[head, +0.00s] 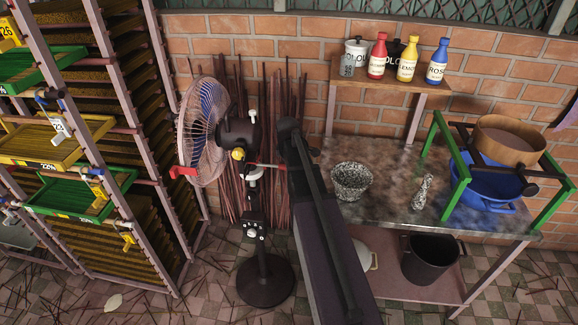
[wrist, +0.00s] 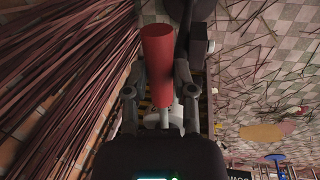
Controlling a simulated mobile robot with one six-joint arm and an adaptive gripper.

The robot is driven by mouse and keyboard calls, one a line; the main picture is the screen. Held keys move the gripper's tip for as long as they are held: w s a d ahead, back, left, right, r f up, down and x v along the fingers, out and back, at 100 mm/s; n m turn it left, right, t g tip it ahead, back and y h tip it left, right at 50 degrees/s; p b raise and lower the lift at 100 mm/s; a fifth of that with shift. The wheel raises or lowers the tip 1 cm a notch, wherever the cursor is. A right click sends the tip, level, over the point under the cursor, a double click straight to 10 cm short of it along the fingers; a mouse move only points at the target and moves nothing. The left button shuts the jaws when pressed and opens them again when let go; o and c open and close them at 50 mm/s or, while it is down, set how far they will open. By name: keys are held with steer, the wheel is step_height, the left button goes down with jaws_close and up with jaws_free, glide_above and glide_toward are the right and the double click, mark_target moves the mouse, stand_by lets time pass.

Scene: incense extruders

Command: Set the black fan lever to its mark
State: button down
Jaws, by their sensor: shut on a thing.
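The black fan (head: 240,133) stands at centre-left in the head view, with a blue-bladed caged head on a black pole and round base. My arm hides the gripper in the head view. I cannot make out the lever's mark.
A rack with green and yellow trays (head: 62,148) stands left of the fan. Thin reddish sticks lean on the brick wall behind it. Loose sticks litter the tiled floor.

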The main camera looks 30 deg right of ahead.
steer(key=shift+s+a, duration=0.1)
steer(key=shift+a, duration=0.1)
steer(key=shift+c, duration=2.2)
jaws_free()
steer(key=shift+d, duration=0.1)
